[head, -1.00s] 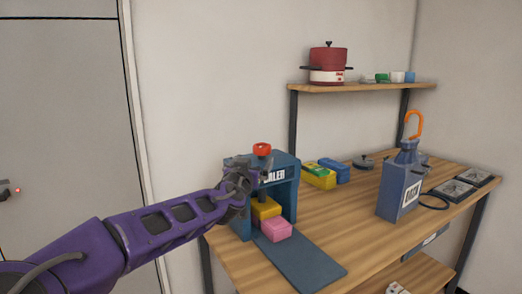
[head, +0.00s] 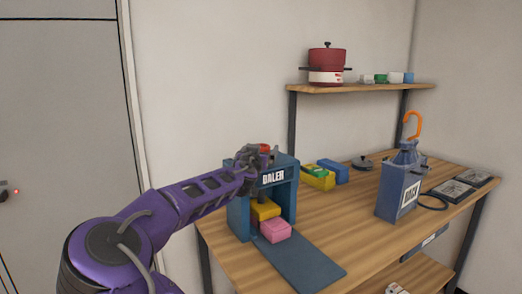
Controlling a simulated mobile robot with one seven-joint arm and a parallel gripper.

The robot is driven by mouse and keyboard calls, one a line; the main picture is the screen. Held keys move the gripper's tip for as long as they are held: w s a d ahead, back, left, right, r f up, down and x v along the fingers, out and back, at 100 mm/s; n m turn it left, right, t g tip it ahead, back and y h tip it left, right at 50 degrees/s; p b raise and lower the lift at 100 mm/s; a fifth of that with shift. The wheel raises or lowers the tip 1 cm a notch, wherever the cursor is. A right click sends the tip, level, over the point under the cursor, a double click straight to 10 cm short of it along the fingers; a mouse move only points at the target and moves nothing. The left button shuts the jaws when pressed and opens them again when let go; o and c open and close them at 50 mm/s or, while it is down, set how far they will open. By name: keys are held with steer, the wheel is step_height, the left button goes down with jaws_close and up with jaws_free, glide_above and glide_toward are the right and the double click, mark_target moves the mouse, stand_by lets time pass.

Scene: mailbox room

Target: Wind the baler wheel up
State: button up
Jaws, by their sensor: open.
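The baler (head: 283,179) is a blue press frame with a white label, standing at the left end of the wooden workbench. Its red wheel (head: 265,148) is on top and is partly hidden by my gripper. My gripper (head: 262,154) is at the top of the baler, at the wheel; its jaws are open. I cannot tell whether the fingers touch the wheel. A yellow block (head: 265,210) sits inside the baler's opening, and a pink block (head: 275,231) lies just in front of it at the head of a dark blue ramp (head: 300,262).
A yellow-and-green block (head: 318,178) and a blue block (head: 334,171) lie behind the baler. A shelf (head: 360,89) holds a red pot (head: 327,62) and cups. The bench middle is clear.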

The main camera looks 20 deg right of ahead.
steer(key=shift+c, duration=0.3)
steer(key=c, duration=1.3)
